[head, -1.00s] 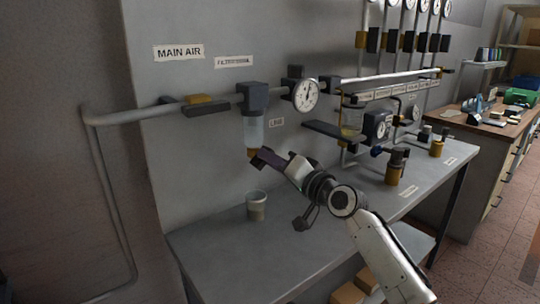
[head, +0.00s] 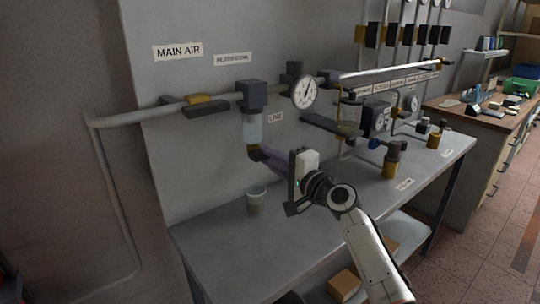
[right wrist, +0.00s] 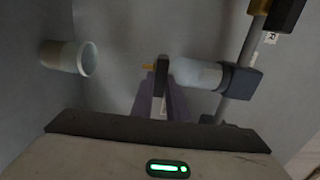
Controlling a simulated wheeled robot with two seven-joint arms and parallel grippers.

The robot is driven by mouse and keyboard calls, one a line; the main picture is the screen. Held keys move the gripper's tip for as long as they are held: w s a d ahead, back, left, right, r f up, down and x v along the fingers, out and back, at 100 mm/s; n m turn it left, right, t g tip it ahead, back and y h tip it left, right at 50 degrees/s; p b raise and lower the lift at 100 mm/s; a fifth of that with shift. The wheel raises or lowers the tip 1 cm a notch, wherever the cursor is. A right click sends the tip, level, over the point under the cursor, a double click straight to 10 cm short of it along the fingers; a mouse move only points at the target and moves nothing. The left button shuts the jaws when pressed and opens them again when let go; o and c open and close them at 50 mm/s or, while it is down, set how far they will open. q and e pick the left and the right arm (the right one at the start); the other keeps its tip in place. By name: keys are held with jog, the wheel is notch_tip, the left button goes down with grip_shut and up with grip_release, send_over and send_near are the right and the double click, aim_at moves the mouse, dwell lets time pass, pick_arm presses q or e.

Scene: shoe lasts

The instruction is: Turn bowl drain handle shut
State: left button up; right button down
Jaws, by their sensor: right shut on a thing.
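The clear filter bowl (head: 252,129) hangs upright under its dark filter head on the wall pipe. Its small yellow drain handle (head: 254,149) is at the bottom of the bowl, mostly hidden by the fingers. My right gripper (head: 262,155) reaches in from the right and is shut on the drain handle. In the right wrist view the bowl (right wrist: 196,73) lies sideways, with the yellow drain tip (right wrist: 148,67) showing beside the dark fingertip of the gripper (right wrist: 160,88). The handle's exact angle cannot be told. My left gripper is not in view.
A grey cup (head: 256,200) stands on the bench (head: 215,240) below the bowl, left of my right gripper. A round gauge (head: 305,92) and a yellow-marked main air valve (head: 200,101) sit on the pipe.

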jog(key=shift+f, duration=0.1)
dwell(0.4)
jog(key=c, duration=1.7)
grip_release()
jog(key=v, duration=1)
jog(key=shift+s+d, duration=0.1)
jog(key=shift+s, duration=0.1)
